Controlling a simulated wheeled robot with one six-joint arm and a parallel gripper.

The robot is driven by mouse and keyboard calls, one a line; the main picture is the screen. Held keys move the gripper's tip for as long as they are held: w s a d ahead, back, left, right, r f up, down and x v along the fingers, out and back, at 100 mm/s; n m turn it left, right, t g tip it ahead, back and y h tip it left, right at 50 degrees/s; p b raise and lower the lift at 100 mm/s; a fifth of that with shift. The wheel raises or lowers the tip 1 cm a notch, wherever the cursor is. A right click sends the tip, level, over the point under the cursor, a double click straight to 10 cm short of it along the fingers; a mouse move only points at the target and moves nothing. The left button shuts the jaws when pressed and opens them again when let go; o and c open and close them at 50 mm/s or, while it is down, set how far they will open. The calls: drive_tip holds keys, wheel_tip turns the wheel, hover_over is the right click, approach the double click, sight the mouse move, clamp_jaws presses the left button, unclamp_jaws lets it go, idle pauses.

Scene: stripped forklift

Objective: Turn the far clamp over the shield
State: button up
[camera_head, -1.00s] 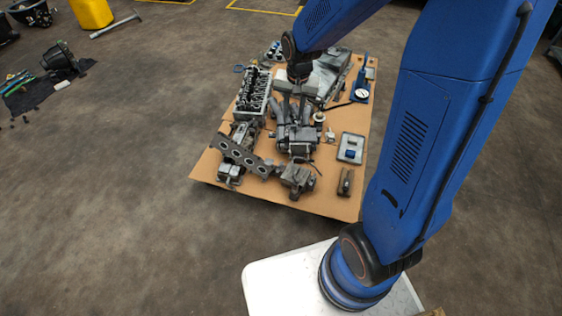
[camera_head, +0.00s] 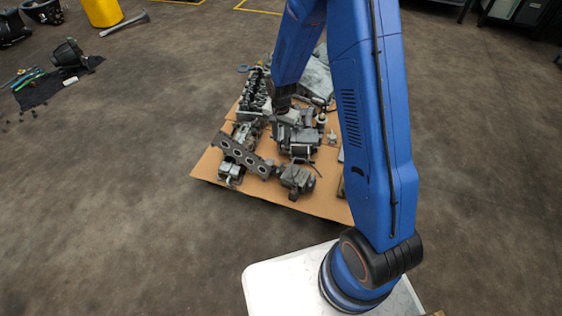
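My gripper (camera_head: 284,112) is small in the picture, low over the middle of the cardboard sheet, at the grey metal assembly (camera_head: 297,137). Its fingers blend into the grey parts, so I cannot tell whether they are open or touching anything. A pale grey, smooth panel (camera_head: 318,78) lies behind the assembly, partly hidden by my arm; it may be the shield, but I cannot be sure. I cannot pick out the far clamp; it is too small or hidden behind my arm.
The cardboard sheet (camera_head: 325,203) holds a ribbed cylinder head (camera_head: 253,92), a flat plate with round holes (camera_head: 243,155) and a small casting (camera_head: 297,180). My arm covers its right side. Tools lie on a black cloth (camera_head: 45,92) at far left.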

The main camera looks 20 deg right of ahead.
sight(281, 163)
wheel_tip(281, 163, down, 16)
drive_tip(key=shift+r, duration=0.15)
idle(0.5)
drive_tip(key=shift+c, duration=0.6)
clamp_jaws()
